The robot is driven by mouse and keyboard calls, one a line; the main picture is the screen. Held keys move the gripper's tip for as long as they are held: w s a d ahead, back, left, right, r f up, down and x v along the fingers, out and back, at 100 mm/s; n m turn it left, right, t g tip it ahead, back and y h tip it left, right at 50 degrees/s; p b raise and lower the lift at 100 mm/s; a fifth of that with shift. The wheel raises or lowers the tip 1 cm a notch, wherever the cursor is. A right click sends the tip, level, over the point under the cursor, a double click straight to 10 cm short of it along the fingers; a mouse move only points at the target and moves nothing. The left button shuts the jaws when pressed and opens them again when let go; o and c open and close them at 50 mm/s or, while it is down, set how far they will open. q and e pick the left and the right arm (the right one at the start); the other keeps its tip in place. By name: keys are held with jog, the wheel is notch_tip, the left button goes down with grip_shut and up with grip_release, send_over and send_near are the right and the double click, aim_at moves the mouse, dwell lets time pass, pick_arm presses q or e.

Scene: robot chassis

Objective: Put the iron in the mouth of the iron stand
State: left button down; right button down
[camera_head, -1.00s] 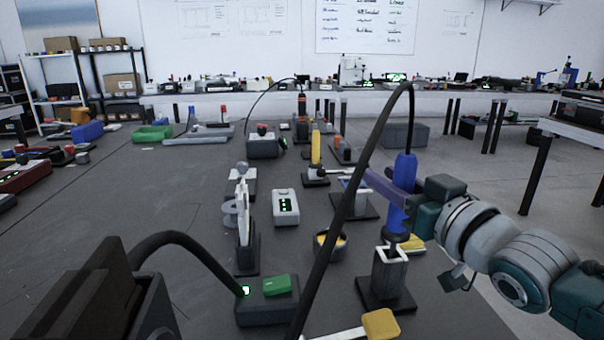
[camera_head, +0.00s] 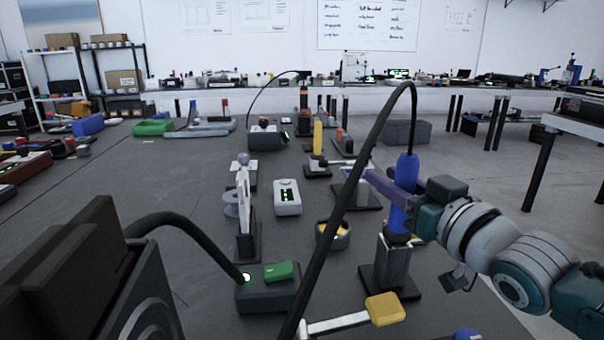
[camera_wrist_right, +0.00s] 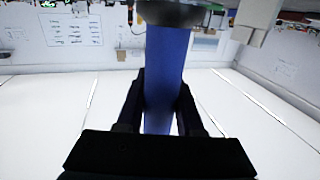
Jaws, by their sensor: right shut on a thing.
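The blue-handled iron (camera_head: 405,172) stands nearly upright at right of centre, with a black cable leaving its top. My right gripper (camera_head: 386,187) is shut around its handle. In the right wrist view, the blue handle (camera_wrist_right: 167,75) lies between the two dark fingers of this gripper (camera_wrist_right: 162,95). The iron stand (camera_head: 391,264), a grey square post on a dark base, is directly below the iron. The iron's lower end meets the stand's top and hides most of the mouth, so I cannot tell how deep it sits. My left gripper is not recognisable in view.
A dark soldering station (camera_head: 266,294) with a green top piece is left of the stand. A yellow-ended tool (camera_head: 384,309) lies in front, and a round pot (camera_head: 333,236) stands behind. The looping cable (camera_head: 345,205) crosses the view. A large dark shape (camera_head: 75,270) fills the lower left.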

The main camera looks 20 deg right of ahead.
pick_arm(q)
jog(key=shift+a+f+b, duration=0.1)
jog(key=shift+f+b, duration=0.2)
jog(key=shift+f, duration=0.05)
pick_arm(e)
jog(key=shift+f, duration=0.35)
jog(key=shift+c, duration=2.3)
grip_release()
jog(key=shift+s, duration=0.1)
pick_arm(q)
jog(key=shift+r, duration=0.15)
jog(key=shift+r+p, duration=0.85)
jog(key=shift+p, duration=0.15)
pick_arm(e)
jog(key=s, duration=0.9)
jog(key=shift+s+d, duration=0.15)
jog(key=shift+s, duration=0.2)
